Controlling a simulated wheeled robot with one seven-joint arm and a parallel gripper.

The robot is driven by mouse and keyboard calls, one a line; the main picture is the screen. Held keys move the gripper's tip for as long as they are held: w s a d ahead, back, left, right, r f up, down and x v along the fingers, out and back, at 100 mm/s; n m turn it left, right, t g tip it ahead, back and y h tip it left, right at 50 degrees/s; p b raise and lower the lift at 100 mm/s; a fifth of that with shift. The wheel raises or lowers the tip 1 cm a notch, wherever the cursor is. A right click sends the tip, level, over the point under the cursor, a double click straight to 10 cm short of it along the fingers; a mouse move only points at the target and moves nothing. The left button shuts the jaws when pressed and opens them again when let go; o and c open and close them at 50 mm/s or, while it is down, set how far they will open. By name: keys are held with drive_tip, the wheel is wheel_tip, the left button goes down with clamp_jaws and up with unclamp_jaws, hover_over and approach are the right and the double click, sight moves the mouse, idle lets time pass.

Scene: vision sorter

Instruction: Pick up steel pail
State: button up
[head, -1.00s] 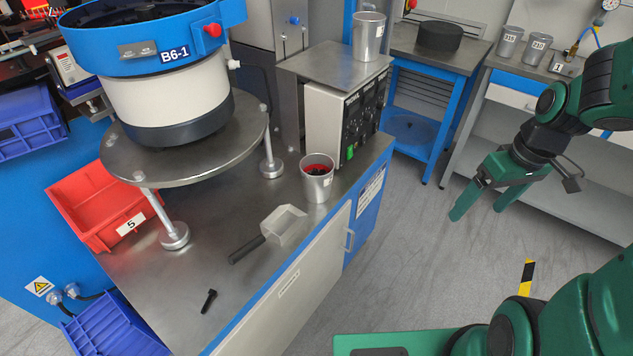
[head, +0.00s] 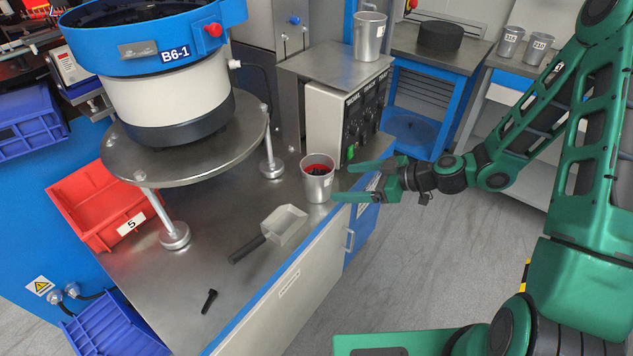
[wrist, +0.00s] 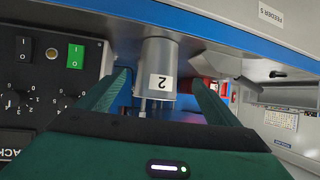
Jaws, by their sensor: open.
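A steel pail (head: 317,187) with red and dark contents stands upright on the bench top, near its right edge. My gripper (head: 343,181) is open just to the right of this pail, with its green fingers pointing at it. In the wrist view the pail (wrist: 158,68) carries a label "2" and appears upside down, between the two spread fingers. I cannot see a finger touching it. A second steel pail (head: 369,40) stands on top of the control box.
The control box (head: 345,125) stands close behind the pail. A scoop (head: 284,226) and a black bolt (head: 209,301) lie on the bench in front. The bowl feeder (head: 165,95) and a red bin (head: 95,205) are at left. Two cans (head: 510,42) stand at the back right.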

sight(318, 182)
drive_tip(key=x, duration=0.6)
drive_tip(key=shift+w+r, duration=0.25)
drive_tip(key=shift+f+x, duration=0.25)
drive_tip(key=shift+x, duration=2.45)
drive_tip(key=shift+d, duration=0.15)
drive_tip(key=c, duration=1.5)
drive_tip(key=shift+r, duration=0.1)
drive_tip(key=c, duration=0.3)
